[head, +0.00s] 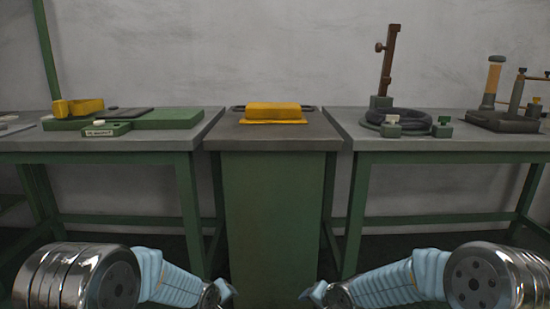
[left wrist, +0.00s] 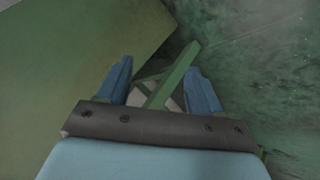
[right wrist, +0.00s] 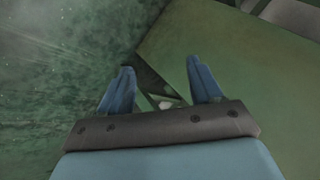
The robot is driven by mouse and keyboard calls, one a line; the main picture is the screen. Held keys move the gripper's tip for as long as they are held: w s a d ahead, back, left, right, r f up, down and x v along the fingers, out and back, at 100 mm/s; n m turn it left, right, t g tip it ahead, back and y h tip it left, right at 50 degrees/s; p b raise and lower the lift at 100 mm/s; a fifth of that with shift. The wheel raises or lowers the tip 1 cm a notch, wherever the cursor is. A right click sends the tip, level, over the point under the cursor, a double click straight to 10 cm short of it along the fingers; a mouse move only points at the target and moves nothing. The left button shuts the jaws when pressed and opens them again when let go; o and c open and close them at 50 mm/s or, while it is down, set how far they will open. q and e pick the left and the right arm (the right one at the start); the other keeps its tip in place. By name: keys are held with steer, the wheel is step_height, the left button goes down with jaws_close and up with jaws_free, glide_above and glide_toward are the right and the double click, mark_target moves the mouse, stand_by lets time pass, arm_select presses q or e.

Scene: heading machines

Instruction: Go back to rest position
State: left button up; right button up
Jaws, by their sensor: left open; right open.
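My left gripper (left wrist: 160,88) is open in the left wrist view, its two blue fingers apart with nothing between them. My right gripper (right wrist: 160,88) is open and empty in the right wrist view.
A yellow block (head: 273,112) sits on the cabinet's grey top. The left table (head: 60,143) bears a green fixture (head: 165,119) and a yellow piece (head: 78,107). The right table (head: 450,146) bears a dark ring (head: 400,119) and stands. Green table legs flank the cabinet.

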arm_select(q)
steer(key=s+f+m+g+h+p, duration=0.1)
steer(key=s+f+m+g+p, duration=0.2)
steer(key=s+f, duration=1.15)
steer(key=s+d+f+m+g, duration=0.1)
steer(key=s, duration=0.6)
steer(key=s+d+f+m+g+h, duration=0.1)
steer(key=s+d+f+g, duration=0.1)
steer(key=s, duration=0.5)
steer(key=shift+s+f+m+g+h, duration=0.25)
steer(key=shift+m+g+h, duration=0.05)
arm_select(e)
steer(key=s+f+n+g, duration=0.2)
steer(key=s+f, duration=0.7)
steer(key=s, duration=0.5)
steer(key=s+f+n+g, duration=0.3)
steer(key=s+f, duration=0.5)
steer(key=s, duration=0.5)
steer(key=shift+s+d+f+g+y, duration=0.3)
steer(key=shift+s+d+f+g, duration=0.1)
